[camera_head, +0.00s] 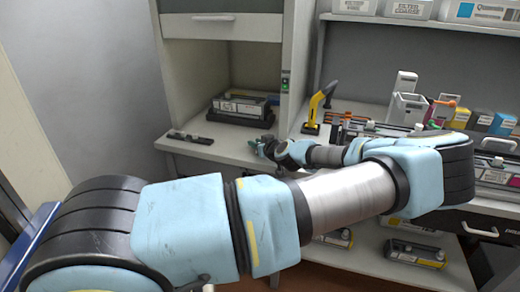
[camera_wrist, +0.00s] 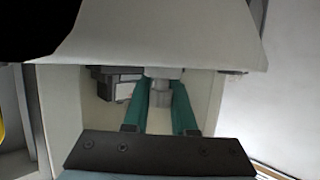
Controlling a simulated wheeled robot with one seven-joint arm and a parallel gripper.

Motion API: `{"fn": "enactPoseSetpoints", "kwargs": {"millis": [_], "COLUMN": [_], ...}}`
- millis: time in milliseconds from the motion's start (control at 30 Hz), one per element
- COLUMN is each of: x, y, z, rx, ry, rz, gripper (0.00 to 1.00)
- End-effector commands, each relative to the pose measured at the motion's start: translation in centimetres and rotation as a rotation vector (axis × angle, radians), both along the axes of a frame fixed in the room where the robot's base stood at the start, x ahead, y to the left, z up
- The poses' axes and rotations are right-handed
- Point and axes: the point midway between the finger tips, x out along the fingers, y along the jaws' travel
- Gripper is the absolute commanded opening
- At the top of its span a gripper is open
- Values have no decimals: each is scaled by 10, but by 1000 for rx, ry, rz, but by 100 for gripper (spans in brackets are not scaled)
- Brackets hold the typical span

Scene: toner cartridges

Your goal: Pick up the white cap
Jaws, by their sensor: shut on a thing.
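My gripper (camera_head: 262,147) reaches the front of the light cabinet's shelf in the head view, small and partly hidden by my own wrist. In the wrist view my gripper (camera_wrist: 160,92) has two teal fingers around a small pale piece, which looks like the white cap (camera_wrist: 160,98). The fingers are shut on it. It looks grey in the shade, and its far end meets a pale band, so I cannot tell if it is free of what lies beyond. The cap cannot be made out in the head view.
A dark cartridge (camera_head: 243,107) lies in the cabinet. A flat black bar (camera_head: 190,137) lies on its left ledge. A yellow-handled tool (camera_head: 320,105), white bins (camera_head: 408,106) and coloured boxes (camera_head: 480,120) crowd the bench at right. Trays (camera_head: 414,252) lie on the lower shelf.

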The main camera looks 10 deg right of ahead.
Motion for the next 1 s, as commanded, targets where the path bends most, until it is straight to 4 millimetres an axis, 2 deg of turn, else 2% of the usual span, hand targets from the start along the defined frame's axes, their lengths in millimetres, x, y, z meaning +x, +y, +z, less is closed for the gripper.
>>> {"fn": "enactPoseSetpoints", "kwargs": {"millis": [33, 167, 733, 1000], "x": [0, 0, 0, 0], "y": [0, 0, 0, -1], "z": [0, 0, 3, 29], "rx": [0, 0, -1, -6], "ry": [0, 0, 0, -2], "rz": [0, 0, 0, 1], "gripper": [13, 0, 0, 0]}}
